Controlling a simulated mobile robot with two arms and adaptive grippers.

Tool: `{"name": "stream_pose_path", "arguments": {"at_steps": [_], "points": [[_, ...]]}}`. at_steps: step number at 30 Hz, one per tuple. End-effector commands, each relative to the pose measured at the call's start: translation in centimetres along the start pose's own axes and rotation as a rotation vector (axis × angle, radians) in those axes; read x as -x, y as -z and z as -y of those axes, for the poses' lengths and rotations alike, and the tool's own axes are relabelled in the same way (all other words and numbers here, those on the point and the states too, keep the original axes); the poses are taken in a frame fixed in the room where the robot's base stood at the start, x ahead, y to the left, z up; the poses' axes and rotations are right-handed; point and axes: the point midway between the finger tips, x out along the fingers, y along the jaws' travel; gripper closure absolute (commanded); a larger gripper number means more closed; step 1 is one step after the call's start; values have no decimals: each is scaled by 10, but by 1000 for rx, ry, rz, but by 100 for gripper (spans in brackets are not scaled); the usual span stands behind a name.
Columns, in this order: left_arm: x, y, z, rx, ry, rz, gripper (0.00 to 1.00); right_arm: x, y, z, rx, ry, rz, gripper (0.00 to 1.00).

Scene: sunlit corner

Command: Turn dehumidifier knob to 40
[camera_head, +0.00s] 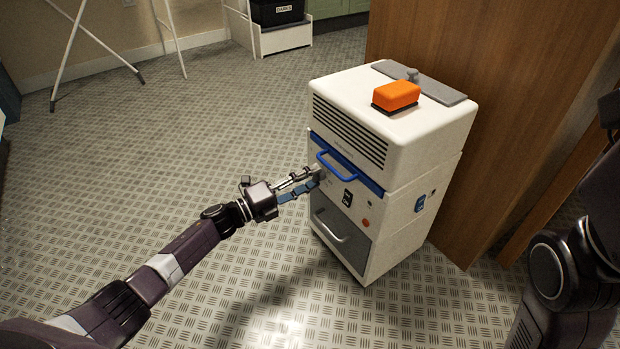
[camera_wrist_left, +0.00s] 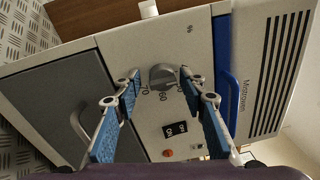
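The dehumidifier (camera_head: 350,110) is a white cabinet with a blue band and a front panel. Its grey knob (camera_wrist_left: 164,77) shows in the left wrist view, with the printed numbers 60 and 70 beside it. My left gripper (camera_head: 316,178) is at the panel, just below the blue handle, and its tips largely hide the knob in the head view. In the left wrist view, the left gripper (camera_wrist_left: 160,80) is open, with one finger on each side of the knob and small gaps that look clear. My right gripper is out of view; only part of that arm shows at the right.
A blue handle (camera_head: 336,167) sticks out above the knob. A black switch (camera_wrist_left: 175,129) and a red button (camera_head: 365,223) are nearby. A grey drawer (camera_head: 335,230) is below. An orange block (camera_head: 396,95) rests on top.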

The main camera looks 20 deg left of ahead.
Motion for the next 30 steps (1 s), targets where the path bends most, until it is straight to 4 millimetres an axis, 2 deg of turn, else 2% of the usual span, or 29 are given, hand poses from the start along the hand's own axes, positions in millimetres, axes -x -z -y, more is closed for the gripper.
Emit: {"name": "stream_pose_path", "arguments": {"at_steps": [11,14,24,30], "points": [[4,1,1,-2,2,-3,58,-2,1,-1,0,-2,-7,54],[17,0,0,-2,1,-2,58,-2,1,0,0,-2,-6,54],[86,1,-1,-1,-2,-2,58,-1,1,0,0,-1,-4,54],[112,0,0,-2,0,-2,58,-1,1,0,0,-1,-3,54]]}}
